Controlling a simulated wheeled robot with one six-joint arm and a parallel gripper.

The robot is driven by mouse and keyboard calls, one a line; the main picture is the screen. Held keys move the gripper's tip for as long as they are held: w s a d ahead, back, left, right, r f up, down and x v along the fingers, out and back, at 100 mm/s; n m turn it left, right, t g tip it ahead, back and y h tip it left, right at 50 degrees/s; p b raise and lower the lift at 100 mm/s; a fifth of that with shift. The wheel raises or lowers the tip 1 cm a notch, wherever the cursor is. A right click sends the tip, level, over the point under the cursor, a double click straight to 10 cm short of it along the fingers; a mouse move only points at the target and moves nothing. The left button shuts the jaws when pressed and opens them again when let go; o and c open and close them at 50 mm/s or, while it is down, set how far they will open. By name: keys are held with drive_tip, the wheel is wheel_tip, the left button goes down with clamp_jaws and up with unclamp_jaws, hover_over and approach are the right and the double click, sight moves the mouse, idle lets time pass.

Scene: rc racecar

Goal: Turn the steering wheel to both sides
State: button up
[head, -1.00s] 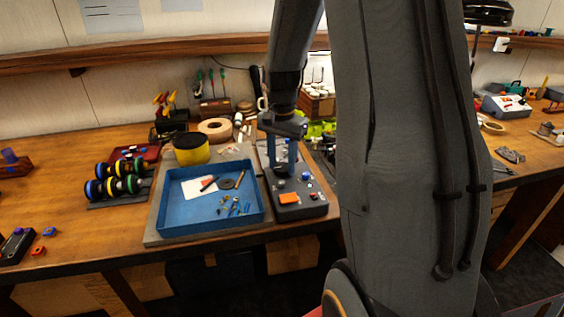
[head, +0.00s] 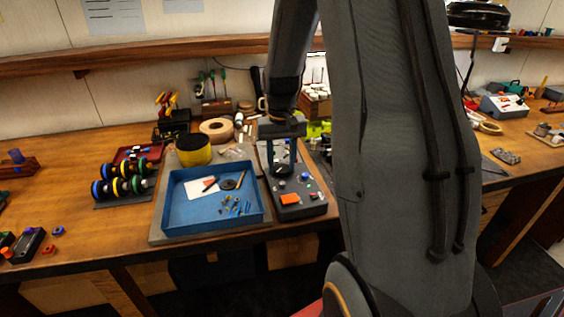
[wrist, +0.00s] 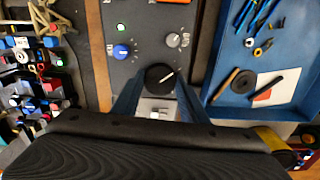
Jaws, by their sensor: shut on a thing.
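The black round knob (wrist: 159,77) with a white pointer line sits on a dark grey control box (head: 304,209); it is the wheel-like part between my fingers. Its line points to the upper right in the wrist view. My gripper (head: 281,170) points down over the box. In the wrist view my gripper (wrist: 159,82) has one blue finger on each side of the knob and is shut on it. In the head view the fingers hide the knob.
The box also has a blue knob (wrist: 121,51), a grey knob (wrist: 173,40), a white switch (wrist: 160,113) and an orange button (head: 290,199). A blue tray (head: 211,222) with small parts stands close to the left. Several coloured wheels (head: 122,187) stand farther left.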

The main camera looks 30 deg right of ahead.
sight(282, 168)
drive_tip(key=shift+w+n, duration=0.1)
drive_tip(key=shift+n, duration=0.4)
drive_tip(key=o, duration=1)
drive_tip(key=shift+o, duration=0.2)
drive_tip(key=shift+r, duration=0.15)
drive_tip(key=shift+r+b, duration=0.9)
drive_tip(key=shift+r, duration=2.9)
